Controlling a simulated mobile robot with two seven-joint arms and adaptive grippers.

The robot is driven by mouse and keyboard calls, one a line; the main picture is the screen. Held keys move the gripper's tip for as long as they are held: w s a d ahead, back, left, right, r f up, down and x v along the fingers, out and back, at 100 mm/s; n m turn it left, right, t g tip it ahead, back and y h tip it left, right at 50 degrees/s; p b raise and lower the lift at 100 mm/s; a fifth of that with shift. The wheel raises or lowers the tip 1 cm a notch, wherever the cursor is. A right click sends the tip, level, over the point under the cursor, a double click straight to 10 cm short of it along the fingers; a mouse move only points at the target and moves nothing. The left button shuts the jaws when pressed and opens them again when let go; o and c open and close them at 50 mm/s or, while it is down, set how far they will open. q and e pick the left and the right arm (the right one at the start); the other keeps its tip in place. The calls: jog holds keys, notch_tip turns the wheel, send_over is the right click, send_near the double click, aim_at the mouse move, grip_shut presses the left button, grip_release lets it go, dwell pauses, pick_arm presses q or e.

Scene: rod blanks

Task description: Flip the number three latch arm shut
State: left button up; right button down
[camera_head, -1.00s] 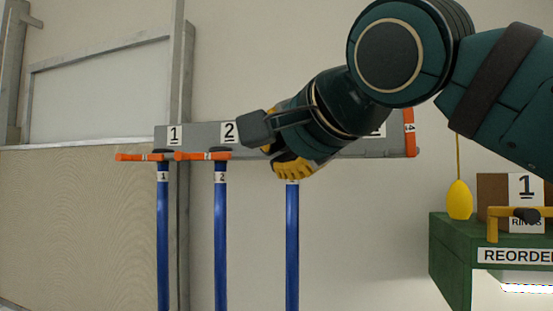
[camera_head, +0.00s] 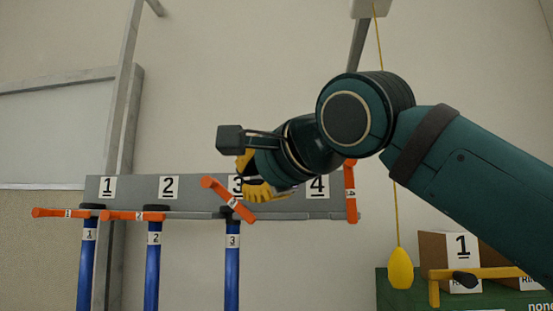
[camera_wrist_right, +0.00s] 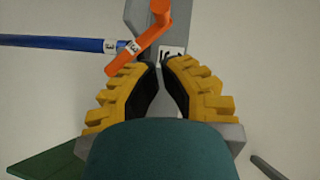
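The number three latch arm (camera_head: 226,198) is orange and stands at a slant on the grey rail (camera_head: 205,190), part of the way between upright and level. It also shows in the right wrist view (camera_wrist_right: 150,38), just beyond my fingertips. Blue rod three (camera_head: 232,265) hangs below it. My right gripper (camera_head: 250,178), with yellow fingers, is beside the latch arm on its right, partly over the number 3 label. In the wrist view its fingertips (camera_wrist_right: 160,65) are almost together with nothing between them. Contact with the latch arm cannot be told. My left gripper is not in view.
Latch arms one (camera_head: 60,213) and two (camera_head: 135,216) lie level at their rods. Latch arm four (camera_head: 350,190) stands upright at the rail's right end. A yellow pull weight (camera_head: 400,268) hangs on a cord, left of a cardboard box (camera_head: 435,252) on a green stand (camera_head: 395,290).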

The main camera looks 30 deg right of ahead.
aim_at(219, 191)
jog(key=shift+w+a+f, duration=0.2)
jog(key=shift+w+a, duration=0.2)
jog(key=shift+a, duration=0.25)
jog(key=shift+w+a+f, duration=0.2)
jog(key=shift+w+a, duration=0.15)
jog(key=shift+a, duration=0.3)
jog(key=shift+w+a+f, duration=0.2)
jog(key=shift+w+a+f+n+g, duration=0.35)
jog(key=shift+a+f+n+g, duration=0.05)
jog(key=shift+a+n+g, duration=0.1)
jog(key=shift+w+a+f+n+g+h, duration=0.1)
jog(key=shift+a+f+n+g+h, duration=0.15)
jog(key=shift+f, duration=0.15)
jog(key=shift+w+a+f+n+g+h, duration=0.1)
jog(key=shift+a+f+n+g+h, duration=0.05)
jog(key=shift+f+g+h, duration=0.15)
jog(key=shift+f+b, duration=0.2)
jog(key=shift+b, duration=0.2)
jog(key=shift+w+a, duration=0.1)
jog(key=shift+a, duration=0.05)
